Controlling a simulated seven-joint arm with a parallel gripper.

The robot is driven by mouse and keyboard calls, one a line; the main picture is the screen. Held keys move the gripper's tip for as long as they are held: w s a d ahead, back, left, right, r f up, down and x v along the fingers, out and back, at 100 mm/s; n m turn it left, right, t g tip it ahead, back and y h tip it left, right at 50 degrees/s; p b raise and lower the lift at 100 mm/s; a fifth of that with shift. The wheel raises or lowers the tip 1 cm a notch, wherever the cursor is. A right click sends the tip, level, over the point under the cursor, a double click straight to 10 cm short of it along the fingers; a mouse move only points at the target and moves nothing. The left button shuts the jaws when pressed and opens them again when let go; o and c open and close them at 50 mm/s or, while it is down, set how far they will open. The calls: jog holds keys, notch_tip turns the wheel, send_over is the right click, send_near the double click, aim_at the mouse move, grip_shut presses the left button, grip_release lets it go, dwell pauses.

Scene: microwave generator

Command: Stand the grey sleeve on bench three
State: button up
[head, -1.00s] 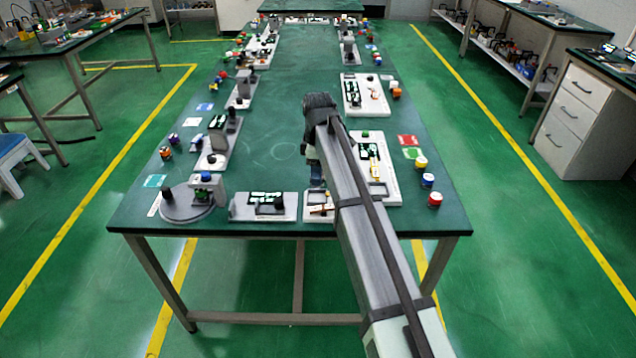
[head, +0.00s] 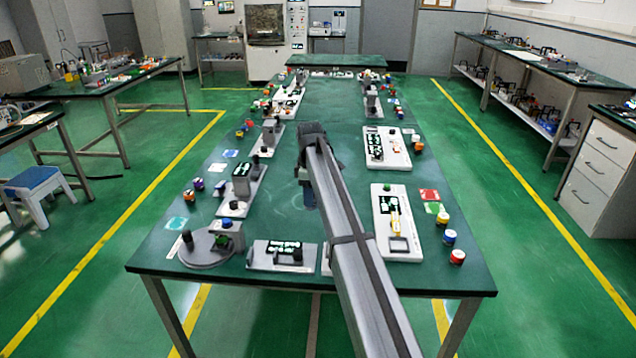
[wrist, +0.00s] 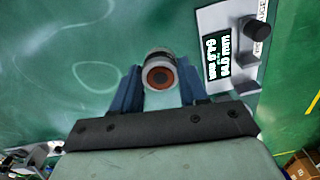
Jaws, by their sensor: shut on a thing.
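My gripper (wrist: 160,92) is shut on a short grey cylinder, the grey sleeve (wrist: 158,58), in the wrist view. Its near end shows a brown-orange ring with a dark centre. Blue fingers press it from both sides. In the head view my gripper (head: 306,178) is over the middle of the long green-topped bench (head: 285,215), with my arm hiding part of it. The sleeve there (head: 310,200) is small and partly blurred; its height above the top is unclear. No number marking bench three can be read.
White panels with displays line the bench, one at the right (head: 382,210) and one at the front (head: 262,256). A round grey turntable (head: 195,255) is at the front left. Coloured knobs (head: 449,237) stand at the right edge. The middle strip is mostly clear.

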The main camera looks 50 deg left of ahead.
jog(key=shift+a+f, duration=0.1)
jog(key=shift+f, duration=4.85)
jog(key=shift+f, duration=0.15)
jog(key=o, duration=1.1)
notch_tip(320, 180, up, 12)
jog(key=shift+r, duration=0.15)
